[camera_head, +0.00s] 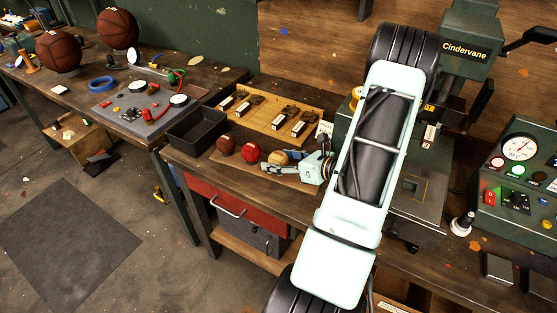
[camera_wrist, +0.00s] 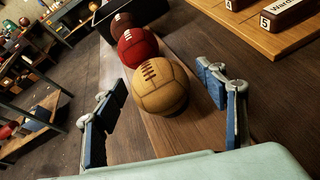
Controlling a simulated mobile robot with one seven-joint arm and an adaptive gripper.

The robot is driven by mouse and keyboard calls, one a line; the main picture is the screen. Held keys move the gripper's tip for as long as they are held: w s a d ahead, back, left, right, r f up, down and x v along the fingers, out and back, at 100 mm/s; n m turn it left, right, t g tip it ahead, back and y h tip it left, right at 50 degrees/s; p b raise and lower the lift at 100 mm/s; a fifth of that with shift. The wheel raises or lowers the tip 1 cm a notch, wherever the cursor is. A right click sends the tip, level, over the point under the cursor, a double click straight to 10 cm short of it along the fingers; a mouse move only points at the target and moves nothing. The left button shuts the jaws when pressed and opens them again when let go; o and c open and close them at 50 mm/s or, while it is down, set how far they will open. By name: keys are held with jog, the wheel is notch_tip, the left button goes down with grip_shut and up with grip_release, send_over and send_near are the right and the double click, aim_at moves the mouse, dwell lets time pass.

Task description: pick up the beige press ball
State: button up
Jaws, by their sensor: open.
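The beige press ball (camera_wrist: 160,88) is tan leather with dark lacing. It rests on a brown wooden board on the workbench, and in the head view the ball (camera_head: 275,157) is partly hidden by my gripper. My gripper (camera_head: 268,168) reaches in from the right at bench height. In the wrist view my gripper (camera_wrist: 165,115) has its two blue-padded fingers wide apart, with the ball ahead of and between their lines. Nothing is held. A red ball (camera_head: 250,151) and a dark brown ball (camera_head: 226,146) sit in a row beyond the beige one.
The red ball (camera_wrist: 137,47) stands close behind the beige ball. A black open bin (camera_head: 196,126) lies past the row. A wooden tray (camera_head: 262,127) with labelled blocks is at the back. A green press (camera_head: 467,45) and a gauge panel (camera_head: 519,165) stand to the right.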

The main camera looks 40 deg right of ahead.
jog(key=c, duration=1.3)
jog(key=shift+r, duration=0.1)
